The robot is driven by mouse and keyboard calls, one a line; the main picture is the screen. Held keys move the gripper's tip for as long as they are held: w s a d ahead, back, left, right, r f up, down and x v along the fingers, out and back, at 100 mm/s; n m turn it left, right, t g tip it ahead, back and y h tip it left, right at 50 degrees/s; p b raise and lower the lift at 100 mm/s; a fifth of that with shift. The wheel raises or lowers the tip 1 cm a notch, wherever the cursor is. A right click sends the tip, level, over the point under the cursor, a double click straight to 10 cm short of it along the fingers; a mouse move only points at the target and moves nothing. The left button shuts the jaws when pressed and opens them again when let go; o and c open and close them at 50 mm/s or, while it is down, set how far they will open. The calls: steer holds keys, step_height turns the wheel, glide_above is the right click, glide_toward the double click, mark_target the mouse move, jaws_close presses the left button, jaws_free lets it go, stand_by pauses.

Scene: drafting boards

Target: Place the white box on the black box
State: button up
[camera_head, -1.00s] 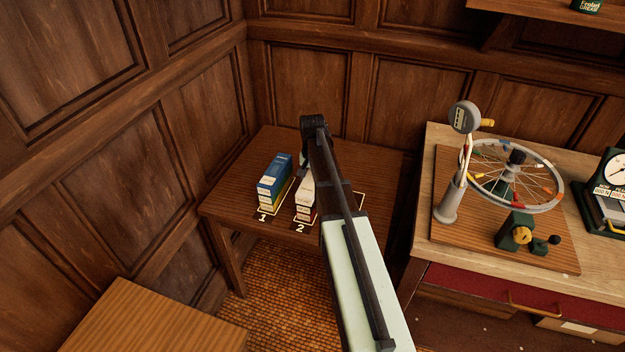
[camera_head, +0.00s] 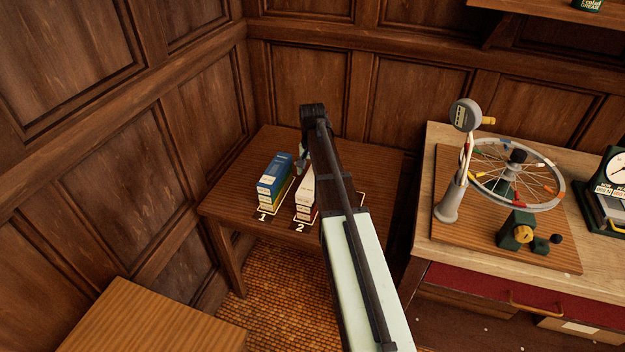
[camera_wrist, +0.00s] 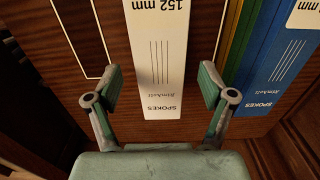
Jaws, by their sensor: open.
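The white box (camera_head: 305,193), marked "SPOKES" and "152 mm", stands at place 2 on the small brown table, partly hidden behind my arm in the head view. In the wrist view the white box (camera_wrist: 160,55) lies between and beyond my fingers. My gripper (camera_wrist: 161,72) is open, with one finger at each side of the box in the picture; I cannot tell whether they touch it. In the head view my gripper is mostly hidden by my arm. I cannot make out a black box in either view.
A blue box (camera_head: 273,178) with green and yellow on its side stands at place 1, left of the white box; in the wrist view the blue box (camera_wrist: 275,75) is at right. An outlined place (camera_wrist: 80,35) shows at left there. A workbench (camera_head: 440,240) with a wheel stands right.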

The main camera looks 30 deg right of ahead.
mark_target(312, 177)
step_height(312, 177, up, 9)
steer(key=b, duration=0.1)
stand_by(0.3)
